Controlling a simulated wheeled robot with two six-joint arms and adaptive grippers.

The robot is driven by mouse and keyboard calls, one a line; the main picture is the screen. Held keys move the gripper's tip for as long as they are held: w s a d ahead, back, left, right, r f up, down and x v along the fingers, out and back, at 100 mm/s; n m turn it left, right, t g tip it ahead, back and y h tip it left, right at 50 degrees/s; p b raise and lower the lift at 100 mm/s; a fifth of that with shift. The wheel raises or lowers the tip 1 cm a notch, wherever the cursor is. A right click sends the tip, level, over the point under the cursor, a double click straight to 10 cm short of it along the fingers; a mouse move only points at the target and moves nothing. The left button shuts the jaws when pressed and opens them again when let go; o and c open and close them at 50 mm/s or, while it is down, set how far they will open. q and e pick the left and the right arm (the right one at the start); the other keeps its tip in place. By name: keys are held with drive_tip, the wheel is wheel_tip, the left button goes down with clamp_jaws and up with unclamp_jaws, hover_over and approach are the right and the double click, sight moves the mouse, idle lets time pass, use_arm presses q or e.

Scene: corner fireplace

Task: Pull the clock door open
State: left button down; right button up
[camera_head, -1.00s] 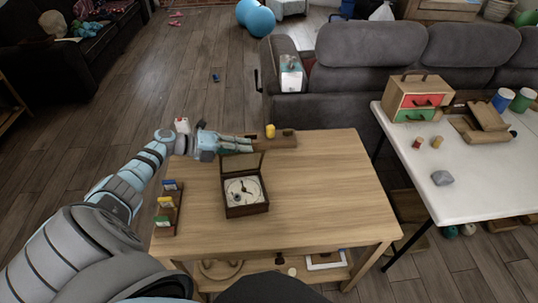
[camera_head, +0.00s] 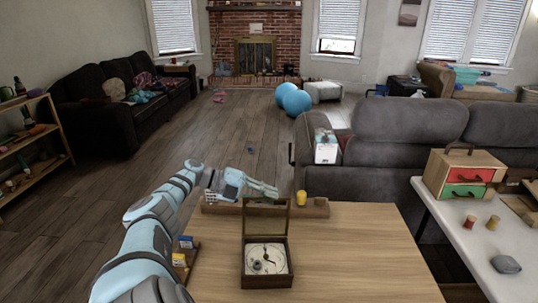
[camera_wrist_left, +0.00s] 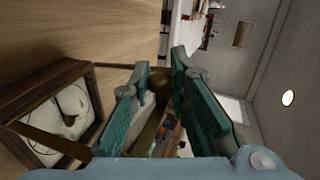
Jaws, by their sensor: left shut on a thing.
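The clock (camera_head: 266,268) is a dark wooden box with a white dial, lying face up on the table (camera_head: 360,255). Its framed door (camera_head: 265,222) stands raised at the box's far side, wide open. My left gripper (camera_head: 274,190) reaches in from the left to the door's top edge. In the left wrist view the clock (camera_wrist_left: 62,115) is at the left, and my gripper's teal-padded fingers (camera_wrist_left: 165,105) close around a brownish part at the door's outer edge. The exact contact is partly hidden by the fingers. My right gripper is not in view.
A wooden strip with a yellow peg (camera_head: 301,198) lies behind the clock. A small rack with colored cards (camera_head: 184,254) stands at the table's left. The table's right side is clear. A white table (camera_head: 470,240) with a drawer box (camera_head: 463,176) is at the right.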

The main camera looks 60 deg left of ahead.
use_arm(q)
drive_tip(key=shift+s+f, duration=0.1)
drive_tip(key=shift+f, duration=0.35)
drive_tip(key=c, duration=1.6)
unclamp_jaws()
drive_tip(key=shift+o, duration=0.4)
drive_tip(key=shift+w+a+f, duration=0.2)
drive_tip(key=shift+w+a, duration=0.05)
drive_tip(key=shift+w, duration=0.15)
drive_tip(key=v, duration=0.7)
drive_tip(key=shift+s, duration=0.2)
drive_tip(key=shift+a+r, duration=0.2)
